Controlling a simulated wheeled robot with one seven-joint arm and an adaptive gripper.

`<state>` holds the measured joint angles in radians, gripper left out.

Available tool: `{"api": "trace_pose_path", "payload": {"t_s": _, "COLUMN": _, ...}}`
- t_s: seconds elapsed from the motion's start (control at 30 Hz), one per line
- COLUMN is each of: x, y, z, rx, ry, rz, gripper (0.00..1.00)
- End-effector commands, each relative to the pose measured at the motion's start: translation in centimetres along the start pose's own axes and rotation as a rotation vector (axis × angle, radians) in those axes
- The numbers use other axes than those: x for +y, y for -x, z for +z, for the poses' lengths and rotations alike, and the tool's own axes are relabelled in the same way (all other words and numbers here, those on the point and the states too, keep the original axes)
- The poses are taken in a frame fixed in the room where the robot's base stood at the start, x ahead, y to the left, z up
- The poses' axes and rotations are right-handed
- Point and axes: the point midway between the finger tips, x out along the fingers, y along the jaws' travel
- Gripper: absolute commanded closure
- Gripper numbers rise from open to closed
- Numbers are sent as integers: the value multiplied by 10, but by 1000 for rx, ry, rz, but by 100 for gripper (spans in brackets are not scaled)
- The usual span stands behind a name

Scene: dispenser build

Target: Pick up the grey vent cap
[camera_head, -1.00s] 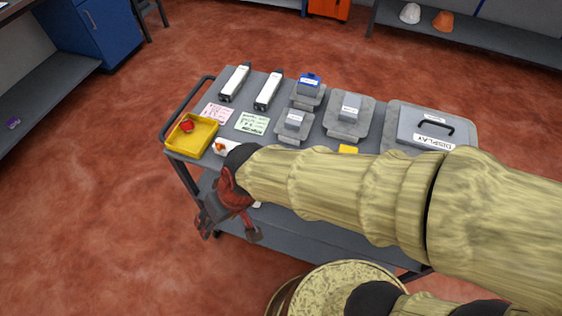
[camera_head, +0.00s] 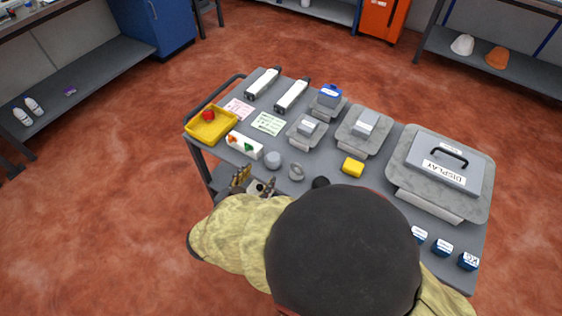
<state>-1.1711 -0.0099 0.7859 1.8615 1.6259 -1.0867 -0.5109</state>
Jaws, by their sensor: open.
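Two small grey pieces stand close together near the front edge of the cart top. One is a squat round piece (camera_head: 273,159), and the other is a rounder, ring-like piece (camera_head: 296,172) just to its right. I cannot tell for sure which of them is the grey vent cap. My gripper (camera_head: 254,183) is open and empty at the cart's front edge, just in front of and slightly left of the round piece, apart from both. My arm hides part of the cart's front.
The cart (camera_head: 330,160) also holds a yellow tray (camera_head: 200,134) with a red item, a white box (camera_head: 244,145) beside the round piece, a yellow block (camera_head: 352,166), grey trays with blocks, and a display panel (camera_head: 443,165). Several blue blocks (camera_head: 442,247) stand at the right.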

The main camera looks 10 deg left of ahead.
Motion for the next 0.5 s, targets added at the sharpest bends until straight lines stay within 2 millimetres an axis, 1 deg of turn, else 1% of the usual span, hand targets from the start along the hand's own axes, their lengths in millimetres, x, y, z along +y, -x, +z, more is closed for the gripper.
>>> {"api": "trace_pose_path", "payload": {"t_s": 0.03, "x": 6, "y": 0, "z": -6, "rx": 23, "ry": 10, "rz": 22, "gripper": 49}}
{"api": "trace_pose_path", "payload": {"t_s": 0.13, "x": 11, "y": -2, "z": -15, "rx": 55, "ry": 32, "rz": 41, "gripper": 49}}
{"api": "trace_pose_path", "payload": {"t_s": 0.5, "x": 11, "y": -37, "z": -15, "rx": 54, "ry": 40, "rz": 40, "gripper": 49}}
